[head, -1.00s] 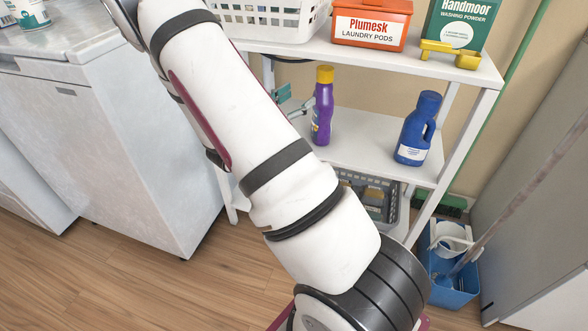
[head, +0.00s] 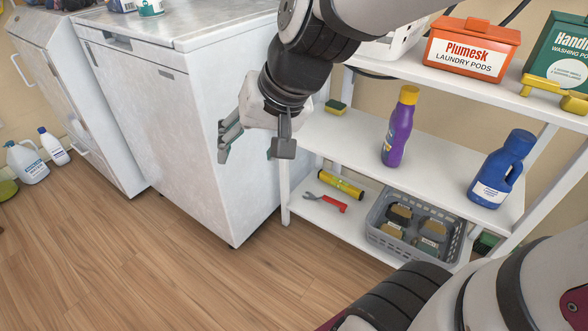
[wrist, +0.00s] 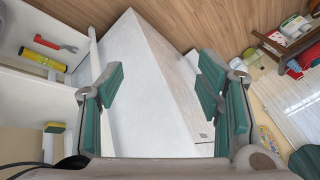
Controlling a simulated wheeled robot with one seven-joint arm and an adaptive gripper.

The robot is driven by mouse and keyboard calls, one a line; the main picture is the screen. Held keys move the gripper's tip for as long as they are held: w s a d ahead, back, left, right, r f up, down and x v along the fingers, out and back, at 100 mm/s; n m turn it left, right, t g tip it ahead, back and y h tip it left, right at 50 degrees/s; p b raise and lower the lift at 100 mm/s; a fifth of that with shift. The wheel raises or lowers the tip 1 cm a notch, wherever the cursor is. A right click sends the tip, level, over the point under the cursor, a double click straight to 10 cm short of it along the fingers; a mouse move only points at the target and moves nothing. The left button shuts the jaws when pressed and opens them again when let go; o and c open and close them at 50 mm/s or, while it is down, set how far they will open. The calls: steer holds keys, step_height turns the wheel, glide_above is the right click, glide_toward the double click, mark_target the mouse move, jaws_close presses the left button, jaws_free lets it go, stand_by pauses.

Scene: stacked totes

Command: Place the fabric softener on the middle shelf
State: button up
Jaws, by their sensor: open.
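A purple bottle with a yellow cap (head: 399,128), likely the fabric softener though its label is not readable, stands upright on the middle shelf (head: 345,135) of the white rack. It touches nothing but the shelf. My gripper (head: 256,150) hangs left of the rack, in front of the white machine, well apart from the bottle. Its teal-padded fingers are spread and empty, as the wrist view (wrist: 162,84) also shows. The bottle is not in the wrist view.
A blue bottle (head: 500,170) stands right on the middle shelf, and a sponge (head: 336,107) left. The lower shelf holds a yellow cylinder (head: 341,184), a red-handled wrench (head: 333,203) and a grey basket (head: 372,225). An orange box (head: 471,50) sits on top. The white machine (head: 190,140) stands left.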

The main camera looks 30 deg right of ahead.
steer(key=s+d+n+g+h, duration=0.2)
steer(key=s+g, duration=0.3)
steer(key=s, duration=1.7)
steer(key=shift+s+r+n, duration=0.15)
steer(key=shift+s+n, duration=0.1)
steer(key=shift+n, duration=0.55)
step_height(320, 180, up, 32)
steer(key=t+p, duration=0.3)
steer(key=p, duration=2.7)
steer(key=shift+d+t, duration=0.3)
